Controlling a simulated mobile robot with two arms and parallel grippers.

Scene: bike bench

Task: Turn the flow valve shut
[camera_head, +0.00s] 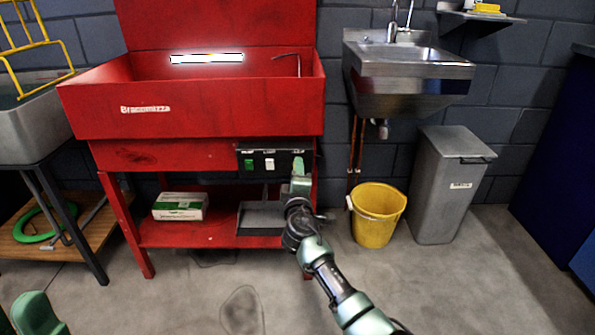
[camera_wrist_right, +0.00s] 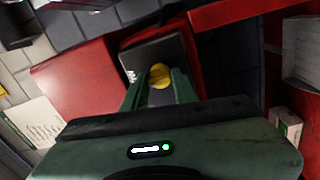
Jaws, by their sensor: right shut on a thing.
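The flow valve shows as a round yellow knob (camera_wrist_right: 160,75) on a dark control panel (camera_wrist_right: 137,56) in the right wrist view. My right gripper (camera_wrist_right: 158,88) has its two green fingers on either side of the knob and is shut on it. In the head view the right gripper (camera_head: 299,169) is at the right end of the panel (camera_head: 257,168), on the front of the red wash cabinet (camera_head: 200,107). The gripper hides the knob there. My left gripper is not in view; a green part of my own body shows at the lower left.
A yellow bucket (camera_head: 377,224) and a grey bin (camera_head: 444,195) stand to the right, below and beside a steel sink (camera_head: 410,70). A box (camera_head: 180,207) lies on the lower shelf. The floor in front is clear.

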